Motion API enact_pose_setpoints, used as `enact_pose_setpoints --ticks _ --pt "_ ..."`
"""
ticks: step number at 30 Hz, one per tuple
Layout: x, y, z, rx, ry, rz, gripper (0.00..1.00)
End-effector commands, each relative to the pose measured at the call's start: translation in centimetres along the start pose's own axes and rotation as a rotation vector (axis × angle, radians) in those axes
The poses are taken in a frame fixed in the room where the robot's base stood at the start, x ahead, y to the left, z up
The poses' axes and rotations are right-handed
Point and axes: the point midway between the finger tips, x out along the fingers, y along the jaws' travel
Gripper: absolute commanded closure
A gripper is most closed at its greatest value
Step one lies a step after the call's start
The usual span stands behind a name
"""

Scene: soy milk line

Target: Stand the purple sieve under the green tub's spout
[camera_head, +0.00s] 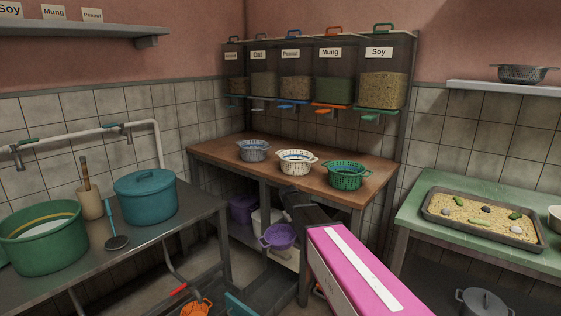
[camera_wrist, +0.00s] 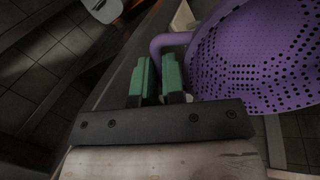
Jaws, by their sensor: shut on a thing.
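The purple sieve (camera_head: 278,236) hangs in front of the wooden table's lower level, below the tabletop; its perforated bowl (camera_wrist: 262,58) fills the upper right of the wrist view. My gripper (camera_wrist: 157,78) has its green fingers close together at the sieve's curved purple handle and is shut on it. The fingertips are hard to make out in the head view. A large green tub (camera_head: 42,252) stands on the metal table at left; I cannot make out a spout on it. Among the wall dispensers, the Soy one (camera_head: 385,70) has a green handle and a green outlet below.
White (camera_head: 296,166), grey-blue (camera_head: 254,152) and green (camera_head: 347,182) baskets stand on the wooden table (camera_head: 220,151). A purple container (camera_head: 243,208) and white bucket (camera_head: 262,222) sit beneath. A teal pot (camera_head: 146,200) and ladle (camera_head: 116,242) are on the left table.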

Motion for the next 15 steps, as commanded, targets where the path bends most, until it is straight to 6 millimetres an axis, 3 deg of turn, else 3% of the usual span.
enact_pose_setpoints --ticks 1,3,15 --pt "-1.8 0.9 1.8 0.032 -0.006 0.001 1.0" --pt "-3.9 1.9 3.5 0.076 -0.019 0.001 1.0" --pt "-14.4 6.4 14.2 0.321 -0.093 -0.001 1.0"
